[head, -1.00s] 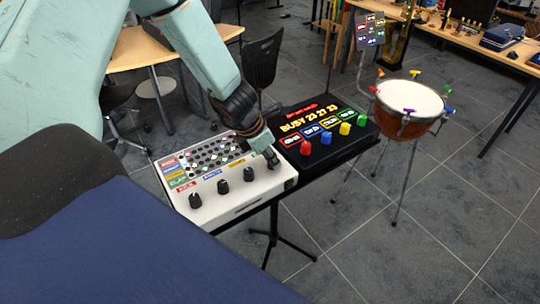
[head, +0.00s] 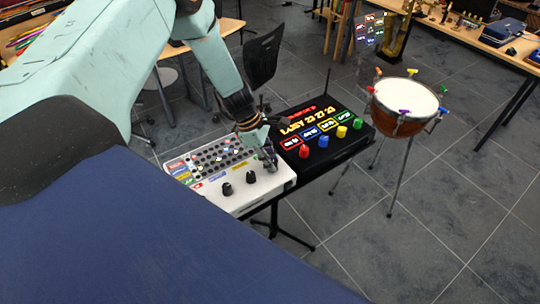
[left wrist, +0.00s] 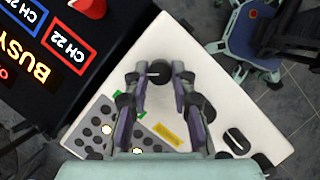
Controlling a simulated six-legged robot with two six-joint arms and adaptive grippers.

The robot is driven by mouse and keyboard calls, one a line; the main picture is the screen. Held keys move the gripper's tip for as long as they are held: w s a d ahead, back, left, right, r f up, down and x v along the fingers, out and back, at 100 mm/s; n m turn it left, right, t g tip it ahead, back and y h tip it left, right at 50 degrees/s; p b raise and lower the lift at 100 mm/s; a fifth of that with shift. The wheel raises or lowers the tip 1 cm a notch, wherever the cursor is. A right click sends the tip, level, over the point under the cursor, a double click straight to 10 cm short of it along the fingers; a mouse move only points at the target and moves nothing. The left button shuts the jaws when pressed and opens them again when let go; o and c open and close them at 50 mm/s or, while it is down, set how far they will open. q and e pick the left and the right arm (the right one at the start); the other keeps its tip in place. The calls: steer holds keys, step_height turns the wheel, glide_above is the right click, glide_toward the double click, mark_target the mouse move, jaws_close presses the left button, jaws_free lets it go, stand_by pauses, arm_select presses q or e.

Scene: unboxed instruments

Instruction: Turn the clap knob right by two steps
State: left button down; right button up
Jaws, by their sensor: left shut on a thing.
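The white instrument box (head: 262,196) has a row of black knobs along its front and a grey panel of small buttons behind them. My left gripper (head: 271,166) is over the knob at the row's right end, nearest the black instrument. In the left wrist view, the fingertips (left wrist: 158,74) are closed around this dark round knob (left wrist: 158,71), which has a pale pointer line. I take it as the clap knob. Parts of a green label show beside the fingers, but its text is hidden. Two other knobs (head: 251,177) (head: 226,189) stand free. My right gripper is not in view.
A black instrument (head: 333,154) with a lit display and red, blue, yellow and green knobs stands close beside the box. A kettledrum (head: 398,124) stands farther right. A dark chair (head: 263,62) is behind. Open floor lies at the right.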

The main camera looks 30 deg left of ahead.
arm_select(q)
steer(key=shift+w+m+g, duration=0.1)
steer(key=shift+m+g, duration=0.3)
steer(key=shift+m, duration=0.8)
steer(key=c, duration=1.5)
jaws_free()
steer(key=o, duration=0.4)
steer(key=shift+d, duration=0.1)
steer(key=shift+r, duration=0.1)
